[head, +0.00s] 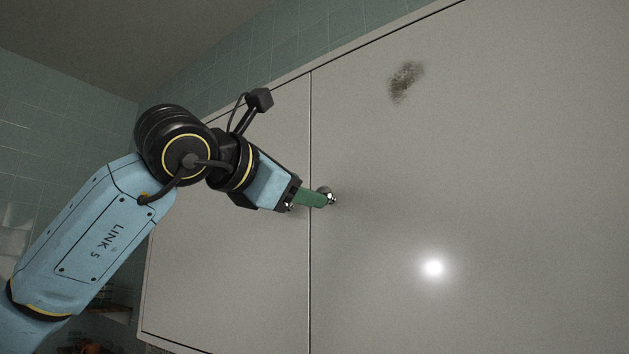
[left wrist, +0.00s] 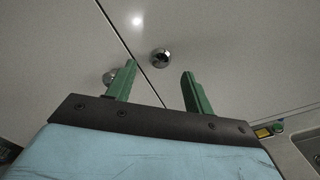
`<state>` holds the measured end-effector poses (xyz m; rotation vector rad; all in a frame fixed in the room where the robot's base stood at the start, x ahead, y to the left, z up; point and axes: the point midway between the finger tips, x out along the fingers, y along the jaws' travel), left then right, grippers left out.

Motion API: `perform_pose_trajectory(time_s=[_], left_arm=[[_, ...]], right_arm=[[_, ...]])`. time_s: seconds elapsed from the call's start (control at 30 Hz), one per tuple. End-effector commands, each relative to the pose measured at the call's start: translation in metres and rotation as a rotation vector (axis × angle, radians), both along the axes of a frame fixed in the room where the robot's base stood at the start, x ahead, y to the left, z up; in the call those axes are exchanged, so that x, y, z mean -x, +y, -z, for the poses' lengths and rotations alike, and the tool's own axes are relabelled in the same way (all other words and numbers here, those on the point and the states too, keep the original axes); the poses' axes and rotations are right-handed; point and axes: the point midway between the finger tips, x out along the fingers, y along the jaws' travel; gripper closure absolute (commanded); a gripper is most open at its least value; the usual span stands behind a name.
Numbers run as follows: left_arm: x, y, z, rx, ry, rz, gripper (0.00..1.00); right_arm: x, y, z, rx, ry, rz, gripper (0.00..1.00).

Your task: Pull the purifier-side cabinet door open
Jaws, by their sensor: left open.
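A pale grey cabinet has two closed doors, a left door (head: 235,240) and a right door (head: 470,180), with a thin seam between them. A shiny round knob (head: 329,195) sits on the right door near the seam. My left gripper (head: 318,198) is open with green fingers at this knob. In the left wrist view the same knob (left wrist: 161,57) shows between the two fingertips, with no clear contact. The left door's knob (left wrist: 110,76) is partly hidden behind one finger. I cannot tell which door is purifier-side. My right gripper is not in view.
A dark smudge (head: 404,80) marks the upper right door. Green tiles (head: 330,40) line the wall above and left of the cabinet. The space before the right door is clear.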

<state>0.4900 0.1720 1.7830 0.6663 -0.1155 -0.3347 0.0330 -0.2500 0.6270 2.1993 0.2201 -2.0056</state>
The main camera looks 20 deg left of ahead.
Motion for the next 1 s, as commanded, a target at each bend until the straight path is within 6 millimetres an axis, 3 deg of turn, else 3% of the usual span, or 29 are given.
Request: perform_pose_trajectory(time_s=[0.23, 0.63, 1.0], left_arm=[[-0.033, -0.012, -0.002, 0.001, 0.0, 0.001, 0.48], [-0.04, -0.015, 0.0, 0.0, -0.002, 0.001, 0.48], [-0.04, -0.015, 0.0, 0.0, -0.001, 0.002, 0.95]], right_arm=[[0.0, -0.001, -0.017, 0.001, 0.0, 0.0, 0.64], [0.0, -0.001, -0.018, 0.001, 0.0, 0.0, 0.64], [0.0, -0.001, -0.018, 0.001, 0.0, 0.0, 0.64]])
